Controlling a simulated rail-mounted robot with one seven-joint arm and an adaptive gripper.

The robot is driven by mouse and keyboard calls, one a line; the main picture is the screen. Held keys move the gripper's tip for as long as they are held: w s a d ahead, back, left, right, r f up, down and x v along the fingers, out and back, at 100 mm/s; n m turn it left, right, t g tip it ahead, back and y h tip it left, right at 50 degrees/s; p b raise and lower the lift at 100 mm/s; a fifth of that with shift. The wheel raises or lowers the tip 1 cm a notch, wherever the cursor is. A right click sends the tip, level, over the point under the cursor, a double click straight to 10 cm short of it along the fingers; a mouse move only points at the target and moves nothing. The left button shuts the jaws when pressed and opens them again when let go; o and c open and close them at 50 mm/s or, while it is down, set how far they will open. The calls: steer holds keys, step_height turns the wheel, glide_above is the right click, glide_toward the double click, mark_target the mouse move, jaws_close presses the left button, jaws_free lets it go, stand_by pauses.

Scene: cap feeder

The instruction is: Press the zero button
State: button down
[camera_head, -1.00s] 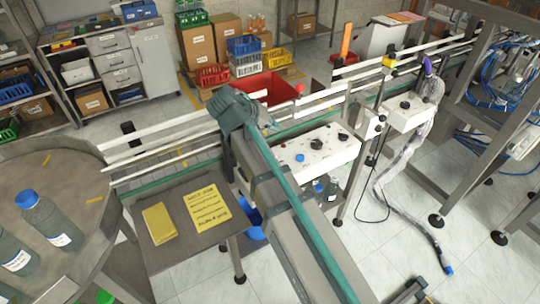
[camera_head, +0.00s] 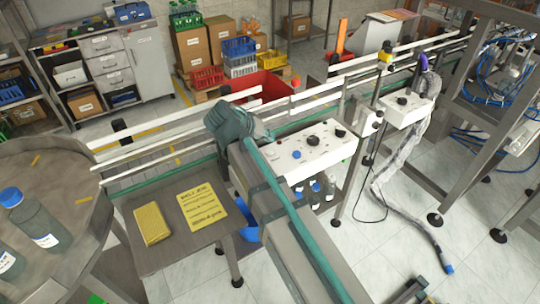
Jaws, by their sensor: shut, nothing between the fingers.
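A white control box (camera_head: 325,149) stands beside the conveyor near the middle of the view. Its sloped top carries a large black knob (camera_head: 313,140), another black knob (camera_head: 340,133), a blue button (camera_head: 297,154) and small reddish marks. The labels are too small to read, so I cannot tell which control is the zero button. A second, smaller white box (camera_head: 407,110) with one black knob (camera_head: 402,100) stands farther right. I cannot make out my gripper in this view.
A grey conveyor with a teal belt (camera_head: 290,213) runs from a dark teal motor-like unit (camera_head: 230,121) toward the bottom edge. Bottles (camera_head: 315,191) stand below the control box. A side table (camera_head: 178,255) holds a yellow block and sheet. A wrapped hose (camera_head: 393,195) hangs at right.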

mark_target(268, 152)
steer(key=shift+f+b, duration=0.5)
steer(key=shift+f, duration=0.8)
steer(key=shift+f, duration=0.2)
stand_by(0.3)
steer(key=shift+f, duration=0.25)
steer(key=shift+f+b, duration=0.4)
steer(key=shift+b, duration=0.05)
stand_by(0.8)
steer(key=shift+r, duration=0.1)
steer(key=shift+r+p, duration=0.5)
steer(key=shift+r, duration=0.25)
steer(key=shift+r+p, duration=1.45)
steer(key=shift+r, duration=1.1)
